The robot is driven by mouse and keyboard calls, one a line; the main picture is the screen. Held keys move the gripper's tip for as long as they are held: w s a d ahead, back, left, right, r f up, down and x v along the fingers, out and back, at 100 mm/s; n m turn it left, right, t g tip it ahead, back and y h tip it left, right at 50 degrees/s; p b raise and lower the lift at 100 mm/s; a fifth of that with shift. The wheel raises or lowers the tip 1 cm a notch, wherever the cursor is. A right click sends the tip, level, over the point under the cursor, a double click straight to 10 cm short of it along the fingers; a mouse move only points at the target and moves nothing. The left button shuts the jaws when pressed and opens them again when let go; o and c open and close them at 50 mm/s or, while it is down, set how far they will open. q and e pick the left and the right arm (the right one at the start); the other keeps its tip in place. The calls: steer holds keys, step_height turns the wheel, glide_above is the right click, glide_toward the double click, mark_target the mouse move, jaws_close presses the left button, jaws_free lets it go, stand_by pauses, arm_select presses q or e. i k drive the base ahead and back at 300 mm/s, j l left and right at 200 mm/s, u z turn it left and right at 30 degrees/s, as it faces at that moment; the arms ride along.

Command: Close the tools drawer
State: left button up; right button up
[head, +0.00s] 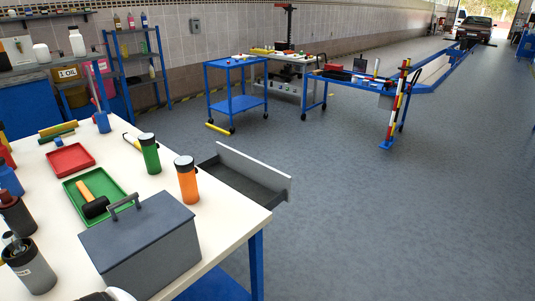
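A drawer (240,183) stands pulled out from the far right side of the white-topped workbench (232,220). It has a dark, shallow inside and a light grey panel (252,170) along its far edge. The inside that shows looks empty. The part of the drawer nearest the bench is hidden behind the tabletop and the orange bottle. I cannot see a handle. Neither of my grippers is in view.
On the bench are a grey toolbox (140,245), an orange bottle (187,180), a green bottle (149,154), a green tray (75,200) with a mallet, and a red tray (71,160). A blue cart (236,105) stands beyond. The floor right of the drawer is clear.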

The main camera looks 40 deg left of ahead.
mark_target(266, 186)
steer(key=i+u, duration=0.1)
steer(key=i, duration=0.75)
steer(key=i+l+u, duration=0.15)
steer(key=i, duration=0.7)
steer(key=i+u, duration=0.25)
steer(key=u, duration=0.15)
steer(key=i+u, duration=0.25)
steer(key=u, duration=0.15)
steer(key=i+l+u, duration=0.2)
steer(key=u, duration=0.15)
steer(key=i+l+u, duration=0.25)
steer(key=u, duration=0.15)
steer(key=i+l+u, duration=0.15)
steer(key=i+u, duration=0.15)
steer(key=u, duration=0.15)
steer(key=i+l+u, duration=0.25)
steer(key=u, duration=0.25)
steer(key=i+l+u, duration=0.2)
steer(key=u, duration=0.25)
steer(key=i+l+u, duration=0.1)
steer(key=l+u, duration=0.35)
